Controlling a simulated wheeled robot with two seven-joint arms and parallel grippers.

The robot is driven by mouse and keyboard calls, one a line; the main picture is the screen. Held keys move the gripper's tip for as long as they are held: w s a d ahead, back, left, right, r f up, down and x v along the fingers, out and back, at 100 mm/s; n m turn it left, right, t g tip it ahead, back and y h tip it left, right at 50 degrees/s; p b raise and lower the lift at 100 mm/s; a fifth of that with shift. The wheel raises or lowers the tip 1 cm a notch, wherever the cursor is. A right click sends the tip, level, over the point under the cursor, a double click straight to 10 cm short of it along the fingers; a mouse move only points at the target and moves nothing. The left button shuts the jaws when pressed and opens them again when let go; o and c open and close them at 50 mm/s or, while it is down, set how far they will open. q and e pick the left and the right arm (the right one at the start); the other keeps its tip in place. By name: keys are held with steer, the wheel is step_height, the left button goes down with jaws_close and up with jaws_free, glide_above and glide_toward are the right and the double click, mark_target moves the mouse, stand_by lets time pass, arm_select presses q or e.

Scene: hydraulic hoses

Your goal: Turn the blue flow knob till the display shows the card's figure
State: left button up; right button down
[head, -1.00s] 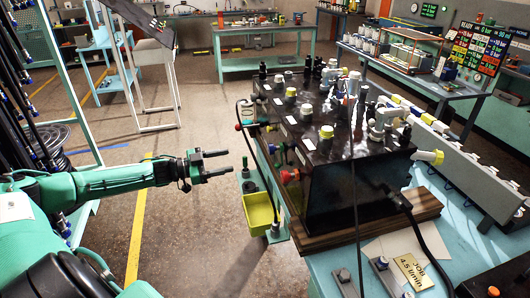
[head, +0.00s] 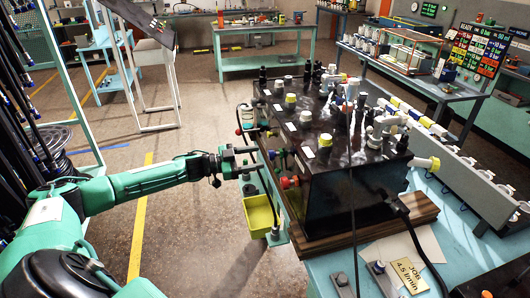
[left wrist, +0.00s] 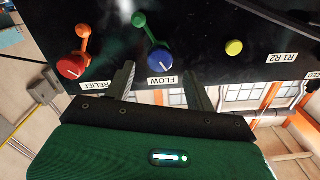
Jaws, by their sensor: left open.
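The blue FLOW knob (left wrist: 160,62) is on the dark panel in the left wrist view, with a white pointer line and a green lever above it. In the head view the knob (head: 272,155) shows small on the near left face of the black unit. My left gripper (head: 256,159) is open and points at the knob. In the left wrist view its fingers (left wrist: 160,80) lie to the left and right, just below the knob; I cannot tell whether they reach around it. The card (head: 410,275) reads "JOB 4.5 l/min". I cannot make out a flow reading. My right gripper is not in view.
The red RELIEF knob (left wrist: 72,66) with an orange lever sits left of the blue knob; a yellow button (left wrist: 234,47) sits right. A yellow bin (head: 258,214) hangs below my gripper. The floor at left is open.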

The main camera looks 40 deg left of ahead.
mark_target(268, 155)
arm_select(q)
steer(key=shift+p+x, duration=0.6)
steer(key=shift+x, duration=1.55)
steer(key=c, duration=1)
